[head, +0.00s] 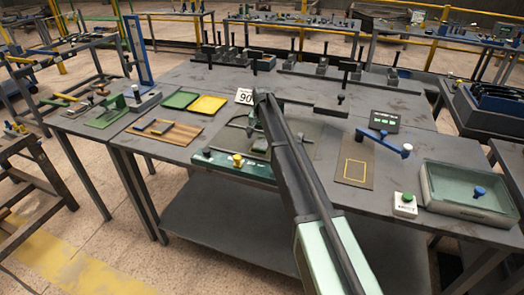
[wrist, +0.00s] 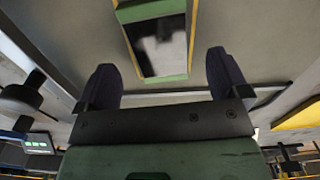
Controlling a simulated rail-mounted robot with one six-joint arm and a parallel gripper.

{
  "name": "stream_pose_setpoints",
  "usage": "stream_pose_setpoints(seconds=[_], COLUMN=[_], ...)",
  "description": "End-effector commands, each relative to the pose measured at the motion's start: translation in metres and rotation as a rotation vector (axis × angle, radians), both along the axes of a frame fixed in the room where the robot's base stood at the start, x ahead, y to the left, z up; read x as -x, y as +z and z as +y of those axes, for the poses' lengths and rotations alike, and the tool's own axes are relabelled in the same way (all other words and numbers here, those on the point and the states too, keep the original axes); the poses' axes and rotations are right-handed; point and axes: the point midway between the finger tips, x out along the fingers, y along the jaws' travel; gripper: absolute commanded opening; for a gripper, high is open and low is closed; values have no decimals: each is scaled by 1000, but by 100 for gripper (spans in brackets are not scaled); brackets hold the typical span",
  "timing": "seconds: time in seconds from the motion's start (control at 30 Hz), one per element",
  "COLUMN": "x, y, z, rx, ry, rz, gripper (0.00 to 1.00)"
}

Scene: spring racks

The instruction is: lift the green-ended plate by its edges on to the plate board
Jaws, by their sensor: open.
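The green-ended plate (wrist: 158,42) shows in the wrist view as a dark, shiny rectangle with a green strip at each end. It lies ahead of my gripper (wrist: 162,60), whose two dark fingers are spread apart with nothing held between them. The plate looks narrower than the gap between the fingers, and I see no contact.
A blue-handled lever (head: 384,142) and a lit display (head: 385,121) stand behind the outlined board. A wooden board (head: 163,130), green tray (head: 179,99) and yellow tray (head: 208,105) lie left.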

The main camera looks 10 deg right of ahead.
Motion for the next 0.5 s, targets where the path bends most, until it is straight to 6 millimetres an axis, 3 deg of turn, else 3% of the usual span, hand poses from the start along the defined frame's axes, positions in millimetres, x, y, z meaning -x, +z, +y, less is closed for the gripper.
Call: stream_pose_setpoints(seconds=[0.03,0.1,0.37,0.5], x=[1,1,1,1], y=[-23,-32,-29,-29], z=[0,0,0,0], rx=[0,0,0,0], ry=[0,0,0,0], rz=[0,0,0,0], gripper=[94,94,92,71])
